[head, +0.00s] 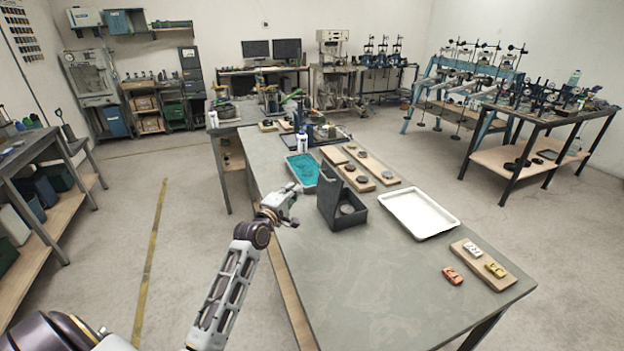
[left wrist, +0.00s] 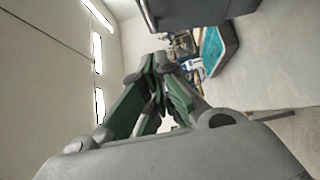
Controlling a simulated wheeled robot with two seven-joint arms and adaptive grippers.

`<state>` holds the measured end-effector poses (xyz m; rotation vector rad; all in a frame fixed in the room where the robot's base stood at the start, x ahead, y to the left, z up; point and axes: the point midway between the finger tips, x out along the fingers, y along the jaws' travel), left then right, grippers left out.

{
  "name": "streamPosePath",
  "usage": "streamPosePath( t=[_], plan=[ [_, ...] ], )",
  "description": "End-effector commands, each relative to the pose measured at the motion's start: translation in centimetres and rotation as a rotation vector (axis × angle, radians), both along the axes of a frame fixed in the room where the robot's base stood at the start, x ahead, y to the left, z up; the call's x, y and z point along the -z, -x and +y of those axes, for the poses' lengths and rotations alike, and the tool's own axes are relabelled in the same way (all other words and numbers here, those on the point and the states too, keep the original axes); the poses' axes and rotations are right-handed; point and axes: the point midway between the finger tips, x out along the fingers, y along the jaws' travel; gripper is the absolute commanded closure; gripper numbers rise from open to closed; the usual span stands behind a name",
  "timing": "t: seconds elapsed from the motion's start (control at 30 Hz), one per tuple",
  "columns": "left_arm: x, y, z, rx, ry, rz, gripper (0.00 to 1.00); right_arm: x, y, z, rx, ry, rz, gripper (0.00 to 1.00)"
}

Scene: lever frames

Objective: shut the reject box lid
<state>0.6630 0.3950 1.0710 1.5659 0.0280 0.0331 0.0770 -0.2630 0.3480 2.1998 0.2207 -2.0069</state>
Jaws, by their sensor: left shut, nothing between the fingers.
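The dark grey reject box (head: 350,216) stands on the workbench with its lid (head: 328,191) raised upright on the left side. A round grey disc (head: 347,209) shows inside. My left gripper (head: 296,191) is shut and empty, just left of the lid and apart from it, above the bench's left edge. In the left wrist view its closed green-padded fingers (left wrist: 158,88) fill the middle. A dark edge at the top of that view (left wrist: 195,12) looks like part of the box or lid. My right gripper is out of view.
A teal tray (head: 303,180) lies behind the box, and wooden boards (head: 385,177) with round weights lie beyond it. A white tray (head: 449,231) sits to the right. The bench front (head: 370,290) is clear.

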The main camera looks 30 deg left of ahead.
Motion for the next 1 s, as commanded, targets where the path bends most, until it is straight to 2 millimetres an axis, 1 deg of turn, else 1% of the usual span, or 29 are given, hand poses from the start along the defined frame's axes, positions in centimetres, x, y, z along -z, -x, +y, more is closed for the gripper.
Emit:
streamPosePath(
  t=[0.03,0.7,1.0],
  plan=[
    [-0.1,-0.5,0.0,0.000,-0.001,0.000,1.00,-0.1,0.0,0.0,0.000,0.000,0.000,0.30],
    [-0.1,-6.3,0.3,0.000,-0.002,-0.001,1.00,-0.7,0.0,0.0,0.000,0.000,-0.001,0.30],
    [-0.2,-8.5,-1.9,0.000,0.000,0.000,1.00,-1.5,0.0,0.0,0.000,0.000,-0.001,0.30]
  ],
)
